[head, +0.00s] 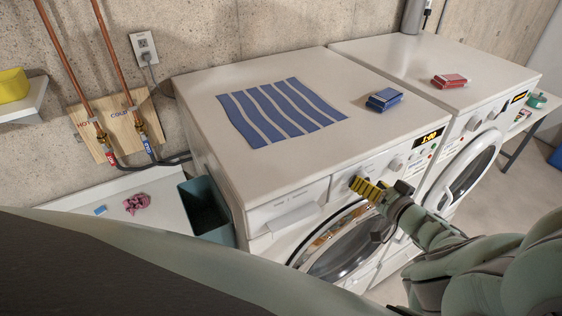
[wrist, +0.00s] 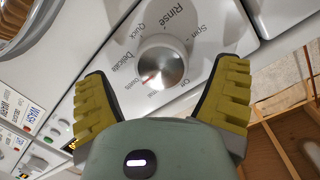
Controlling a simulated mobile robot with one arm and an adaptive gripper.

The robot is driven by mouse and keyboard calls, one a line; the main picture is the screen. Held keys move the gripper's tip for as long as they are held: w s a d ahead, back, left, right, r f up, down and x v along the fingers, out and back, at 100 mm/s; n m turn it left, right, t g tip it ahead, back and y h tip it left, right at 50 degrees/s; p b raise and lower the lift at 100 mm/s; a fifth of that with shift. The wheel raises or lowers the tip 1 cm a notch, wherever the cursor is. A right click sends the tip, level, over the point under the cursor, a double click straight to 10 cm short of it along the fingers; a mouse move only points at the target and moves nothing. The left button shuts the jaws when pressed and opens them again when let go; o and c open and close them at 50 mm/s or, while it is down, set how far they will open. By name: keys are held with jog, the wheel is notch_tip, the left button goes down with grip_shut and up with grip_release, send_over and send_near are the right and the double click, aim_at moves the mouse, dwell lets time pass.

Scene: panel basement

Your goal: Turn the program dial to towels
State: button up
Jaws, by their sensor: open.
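The program dial (wrist: 162,65) is a round silver knob on the washer's white front panel, in the middle of the wrist view. Its red mark points to the lower left, below Delicate; the small label there is too blurred to read surely. Rinse, Spin, Quick, Delicate and Off are legible around it. My gripper (wrist: 162,72) is open, its yellow ribbed fingers on either side of the dial with gaps to both. In the head view my gripper (head: 369,188) is at the front panel of the left machine (head: 310,175) and hides part of it.
A striped cloth (head: 280,110) and a blue box (head: 384,99) lie on the left machine. A red box (head: 450,80) lies on the right machine (head: 400,50). The lit display (head: 431,137) is right of my gripper. A dark bin (head: 207,212) stands at left.

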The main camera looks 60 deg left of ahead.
jog(key=s+d+r, duration=0.1)
jog(key=d, duration=0.9)
jog(key=shift+d+r, duration=0.35)
